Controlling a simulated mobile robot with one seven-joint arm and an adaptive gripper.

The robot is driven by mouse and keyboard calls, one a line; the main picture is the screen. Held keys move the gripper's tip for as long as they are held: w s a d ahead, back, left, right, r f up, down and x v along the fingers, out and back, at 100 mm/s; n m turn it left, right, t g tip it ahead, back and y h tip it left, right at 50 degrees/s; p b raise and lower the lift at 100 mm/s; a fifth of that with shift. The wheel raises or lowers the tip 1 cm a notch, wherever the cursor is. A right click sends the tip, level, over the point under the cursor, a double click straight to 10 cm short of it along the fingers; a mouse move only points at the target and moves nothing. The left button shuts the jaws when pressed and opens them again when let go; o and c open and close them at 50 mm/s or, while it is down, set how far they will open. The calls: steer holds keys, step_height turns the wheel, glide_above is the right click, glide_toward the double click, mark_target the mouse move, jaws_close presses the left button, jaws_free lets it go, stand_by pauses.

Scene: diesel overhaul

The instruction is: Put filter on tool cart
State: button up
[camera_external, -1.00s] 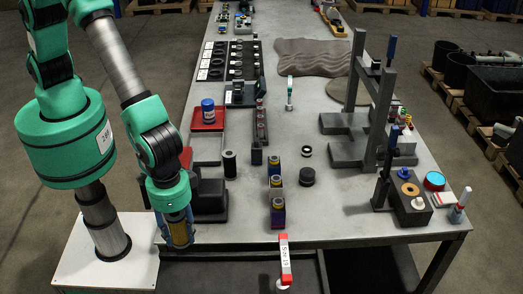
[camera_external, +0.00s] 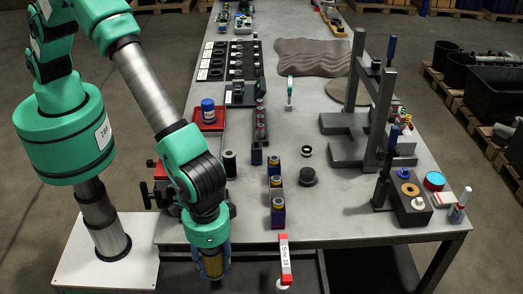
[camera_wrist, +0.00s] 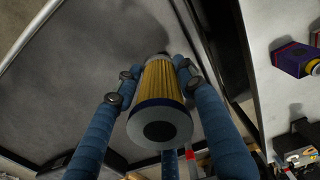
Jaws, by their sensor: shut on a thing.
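The filter is a yellow pleated cylinder with pale end caps and a dark centre. In the wrist view the filter (camera_wrist: 160,95) sits between the blue fingers of my gripper (camera_wrist: 155,82), which touch its sides. In the external view my gripper (camera_external: 212,262) points down at the table's front edge, with the filter (camera_external: 213,266) partly hidden between the fingers. The dark grey surface below the front edge (camera_external: 262,275) looks like the tool cart's top; it also fills the left of the wrist view (camera_wrist: 80,90). The filter is held above it.
Small purple-and-yellow boxes (camera_external: 278,212) stand near the table's front edge. A red vise-like tool (camera_external: 160,185) is partly hidden behind my arm. The grey surface near the filter looks bare.

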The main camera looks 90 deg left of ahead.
mark_target(220, 277)
steer(key=shift+w+d, duration=0.7)
steer(key=shift+f, duration=0.1)
steer(key=shift+f+p, duration=0.55)
steer(key=shift+f, duration=1.15)
steer(key=shift+f, duration=0.1)
steer(key=o, duration=1.2)
step_height(220, 277, up, 12)
steer(key=shift+r+b, duration=0.1)
steer(key=shift+b, duration=0.9)
